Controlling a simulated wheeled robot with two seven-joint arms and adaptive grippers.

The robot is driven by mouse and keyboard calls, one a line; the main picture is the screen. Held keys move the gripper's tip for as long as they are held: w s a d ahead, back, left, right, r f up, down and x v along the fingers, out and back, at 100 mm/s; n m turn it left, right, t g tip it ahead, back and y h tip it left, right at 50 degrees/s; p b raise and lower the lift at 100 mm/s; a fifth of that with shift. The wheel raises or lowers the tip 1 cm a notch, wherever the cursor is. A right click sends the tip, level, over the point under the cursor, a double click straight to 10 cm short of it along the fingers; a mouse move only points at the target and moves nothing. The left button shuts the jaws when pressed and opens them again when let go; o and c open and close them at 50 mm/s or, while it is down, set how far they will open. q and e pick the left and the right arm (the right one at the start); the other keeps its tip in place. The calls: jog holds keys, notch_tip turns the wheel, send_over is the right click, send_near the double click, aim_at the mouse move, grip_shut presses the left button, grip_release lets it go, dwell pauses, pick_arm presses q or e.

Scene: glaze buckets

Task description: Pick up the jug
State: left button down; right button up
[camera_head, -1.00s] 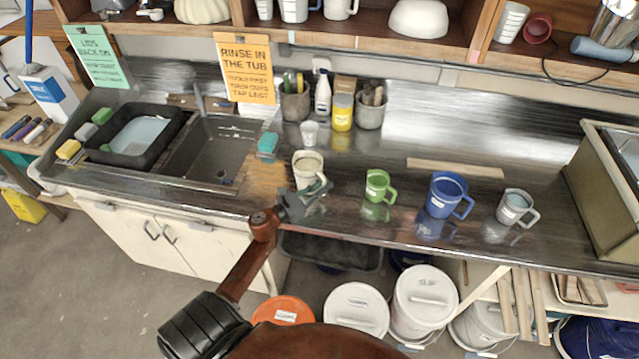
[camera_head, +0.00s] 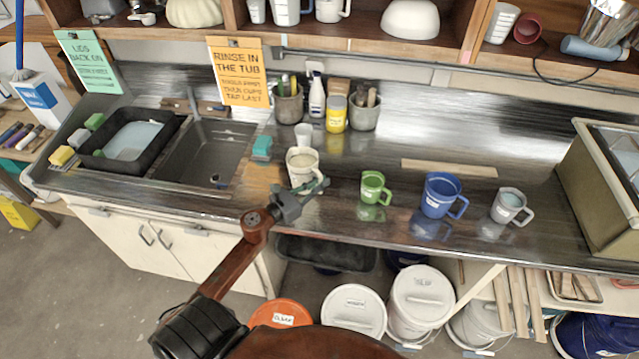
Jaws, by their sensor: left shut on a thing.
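A cream jug (camera_head: 302,163) stands upright near the front edge of the steel counter, right of the sink. My left gripper (camera_head: 308,188) reaches it from the front and is shut on it, low on its near right side. The fingers hide part of the jug's lower right, where a handle may be. I cannot tell whether its base is clear of the counter. A green mug (camera_head: 373,187), a blue jug (camera_head: 438,194) and a grey cup (camera_head: 508,206) stand in a row to the right. My right gripper is not in view.
The sink (camera_head: 212,150) is to the left. A wooden strip (camera_head: 449,168) lies on the back right of the counter. Lidded buckets (camera_head: 420,296) stand below.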

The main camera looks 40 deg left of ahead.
pick_arm(q)
jog(key=s+d+r+p, duration=0.1)
jog(key=s+d+r, duration=0.5)
jog(key=s+d, duration=0.1)
jog(key=shift+d+r, duration=0.3)
jog(key=shift+d, duration=0.1)
dwell(0.3)
jog(key=shift+s+d, duration=0.1)
jog(key=shift+s, duration=0.1)
dwell(1.3)
